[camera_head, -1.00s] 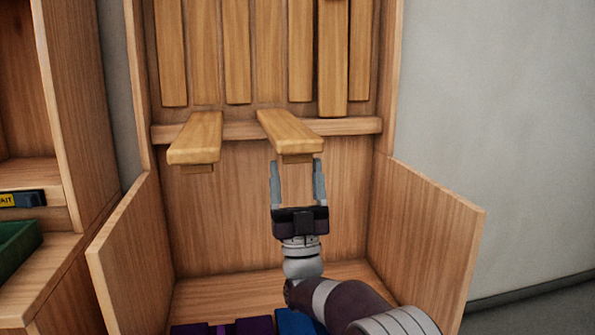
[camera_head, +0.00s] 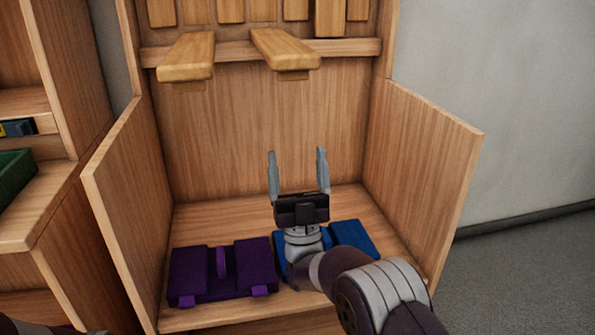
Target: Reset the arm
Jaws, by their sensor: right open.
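My right gripper (camera_head: 298,178) is open and empty, with its two fingers pointing up and apart. It is in front of the wooden cabinet's back panel (camera_head: 240,130), below the two pegs. My right arm comes in from the lower right and covers part of a blue case (camera_head: 353,238) on the cabinet floor. A purple case (camera_head: 195,275) with a raised handle lies on the floor to its left. My left gripper is not in view; a dark shape shows at the lower left edge, too little to tell.
Two wooden pegs (camera_head: 187,58) (camera_head: 285,50) stick out from a rail above the gripper. Side panels (camera_head: 125,205) (camera_head: 425,165) bound the cabinet left and right. A shelf unit with a green bin (camera_head: 12,175) stands at left. The space between gripper and back panel looks clear.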

